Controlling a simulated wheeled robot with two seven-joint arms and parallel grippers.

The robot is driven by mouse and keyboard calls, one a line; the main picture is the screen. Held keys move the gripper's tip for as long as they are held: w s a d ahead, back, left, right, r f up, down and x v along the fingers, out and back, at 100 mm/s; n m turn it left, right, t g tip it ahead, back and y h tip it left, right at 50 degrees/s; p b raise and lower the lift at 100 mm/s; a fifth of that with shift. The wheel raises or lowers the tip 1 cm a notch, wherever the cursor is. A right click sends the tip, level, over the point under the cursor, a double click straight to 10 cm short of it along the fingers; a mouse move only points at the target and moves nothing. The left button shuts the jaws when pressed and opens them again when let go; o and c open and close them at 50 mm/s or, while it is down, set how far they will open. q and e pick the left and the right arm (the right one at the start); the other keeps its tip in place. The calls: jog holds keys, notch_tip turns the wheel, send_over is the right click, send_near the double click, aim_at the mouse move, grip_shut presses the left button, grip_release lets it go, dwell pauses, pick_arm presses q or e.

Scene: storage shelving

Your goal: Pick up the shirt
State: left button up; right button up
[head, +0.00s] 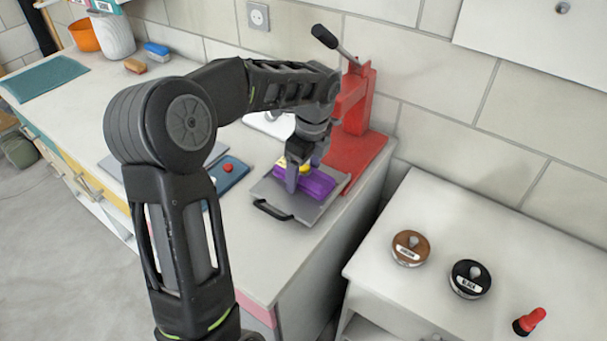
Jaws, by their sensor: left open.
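A purple folded item (318,183), which looks like the shirt, lies on a grey tray (268,192) with a black handle, at the foot of a red lever press (357,150). My left gripper (303,174) points down over the shirt and is open. Its fingers are at the shirt's left and upper part and hide some of it. I cannot tell whether they touch it. A small yellow patch (306,165) shows between the fingers; what it belongs to is unclear. My right gripper is not in view.
A blue pad with a red knob (228,169) lies left of the tray. The press and tiled wall stand close behind. A lower white cabinet at right holds a brown tin (410,247), a black tin (469,279) and a red-handled object (530,321). An orange bowl (84,36) is far left.

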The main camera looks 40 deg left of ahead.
pick_arm(q)
jog(key=shift+c, duration=0.2)
dwell(0.4)
jog(key=c, duration=1.5)
